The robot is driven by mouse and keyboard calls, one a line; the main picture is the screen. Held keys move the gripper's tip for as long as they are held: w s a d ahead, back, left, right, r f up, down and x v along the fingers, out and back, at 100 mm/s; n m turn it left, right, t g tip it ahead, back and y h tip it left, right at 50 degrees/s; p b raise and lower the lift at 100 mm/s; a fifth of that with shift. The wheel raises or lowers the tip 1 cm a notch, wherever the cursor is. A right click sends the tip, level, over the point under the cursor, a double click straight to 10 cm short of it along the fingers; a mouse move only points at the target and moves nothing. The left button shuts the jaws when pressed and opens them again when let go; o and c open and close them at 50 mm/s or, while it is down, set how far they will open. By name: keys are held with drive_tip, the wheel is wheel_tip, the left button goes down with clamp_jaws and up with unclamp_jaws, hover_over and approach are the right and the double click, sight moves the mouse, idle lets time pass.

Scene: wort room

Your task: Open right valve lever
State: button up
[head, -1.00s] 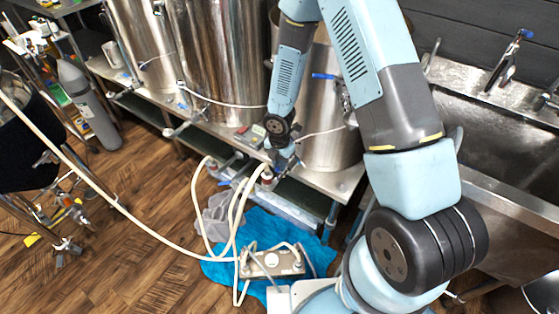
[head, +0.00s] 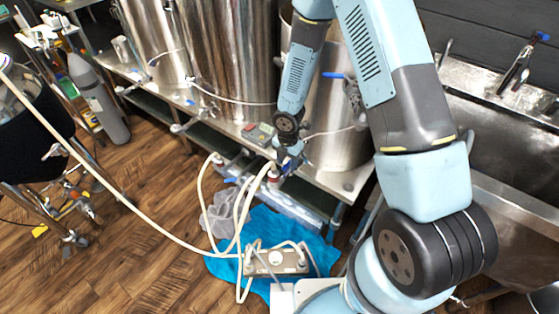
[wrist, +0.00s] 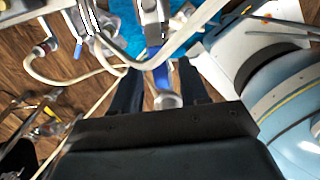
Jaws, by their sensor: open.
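The right valve (wrist: 167,100) is a silver metal fitting with a blue lever (wrist: 160,72). In the wrist view the lever lies between the dark fingers of my gripper (wrist: 160,70). The fingers are apart, one on each side of it, and I cannot tell whether either touches it. In the head view my gripper (head: 290,158) is low at the front edge of the steel bench, beside a hose end, and largely hides the valve. Another valve with a blue lever (wrist: 78,50) shows to the left in the wrist view.
Pale hoses (head: 240,215) loop from the bench front to a pump (head: 277,262) on a blue cloth (head: 225,268). Steel kettles (head: 225,60) stand on the bench (head: 345,182). A sink (head: 500,125) is at the right.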

drive_tip(key=shift+r, duration=0.1)
wheel_tip(320, 180, up, 14)
drive_tip(key=shift+f, duration=0.2)
idle(0.4)
idle(0.4)
wheel_tip(320, 180, up, 12)
drive_tip(key=m+t, duration=0.1)
drive_tip(key=m, duration=0.6)
hover_over(287, 164)
drive_tip(key=w+a, duration=0.1)
drive_tip(key=w, duration=0.2)
drive_tip(key=s+d+r+m+t, duration=0.2)
drive_tip(key=d+r+m, duration=0.3)
drive_tip(key=r, duration=0.5)
drive_tip(key=s+d+r+m+t, duration=0.1)
drive_tip(key=s+d+r+m, duration=0.6)
drive_tip(key=s, duration=0.4)
drive_tip(key=s+d+r+m+t, duration=0.1)
drive_tip(key=s+d+r+m, duration=0.6)
drive_tip(key=s, duration=0.4)
drive_tip(key=d+m, duration=0.1)
drive_tip(key=m, duration=0.1)
drive_tip(key=shift+d+m+t, duration=0.3)
drive_tip(key=shift+d+m, duration=0.1)
